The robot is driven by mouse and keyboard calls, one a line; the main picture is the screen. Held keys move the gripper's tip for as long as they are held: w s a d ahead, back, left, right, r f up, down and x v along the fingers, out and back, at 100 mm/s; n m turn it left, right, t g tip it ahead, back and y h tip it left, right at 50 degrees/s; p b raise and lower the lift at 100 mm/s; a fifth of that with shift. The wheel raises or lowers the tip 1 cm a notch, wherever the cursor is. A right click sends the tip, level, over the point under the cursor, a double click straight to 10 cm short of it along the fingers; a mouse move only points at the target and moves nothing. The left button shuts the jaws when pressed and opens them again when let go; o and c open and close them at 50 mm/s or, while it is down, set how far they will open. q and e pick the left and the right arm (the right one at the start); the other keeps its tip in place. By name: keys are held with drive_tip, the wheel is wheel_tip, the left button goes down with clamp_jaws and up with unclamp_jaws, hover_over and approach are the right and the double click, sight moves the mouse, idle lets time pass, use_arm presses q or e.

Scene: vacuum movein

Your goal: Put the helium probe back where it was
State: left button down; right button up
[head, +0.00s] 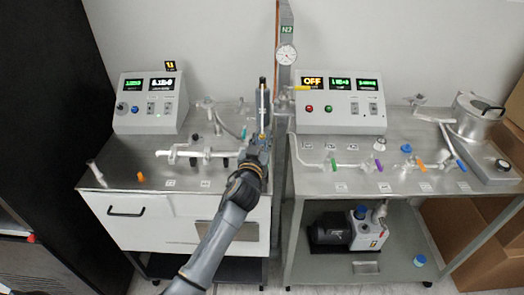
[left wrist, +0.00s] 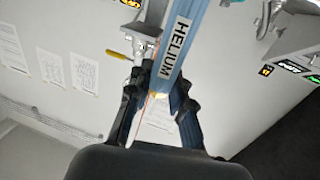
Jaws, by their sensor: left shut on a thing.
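The helium probe (head: 263,105) stands roughly upright in the head view, with a dark top end, in front of the gap between the two benches. In the left wrist view the probe (left wrist: 182,35) is a blue-grey bar with a white "HELIUM" label. My left gripper (head: 261,141) is shut on its lower part; the gripper also shows in the left wrist view (left wrist: 163,98). The part of the probe between the fingers is partly hidden. My right gripper is in neither view.
Left bench (head: 120,180) and right bench (head: 330,183) carry metal piping with coloured valve handles. Control boxes stand on the left (head: 150,105) and right (head: 340,105). A vertical post with a round gauge (head: 286,54) rises behind the probe. A pump (head: 365,228) sits on the lower shelf.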

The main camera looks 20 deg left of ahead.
sight(262, 146)
use_arm(q)
wheel_tip(262, 146, down, 3)
drive_tip(key=shift+r+b, duration=0.1)
drive_tip(key=shift+b, duration=0.55)
drive_tip(key=shift+a, duration=0.1)
drive_tip(key=shift+f, duration=0.35)
drive_tip(key=c, duration=1.2)
unclamp_jaws()
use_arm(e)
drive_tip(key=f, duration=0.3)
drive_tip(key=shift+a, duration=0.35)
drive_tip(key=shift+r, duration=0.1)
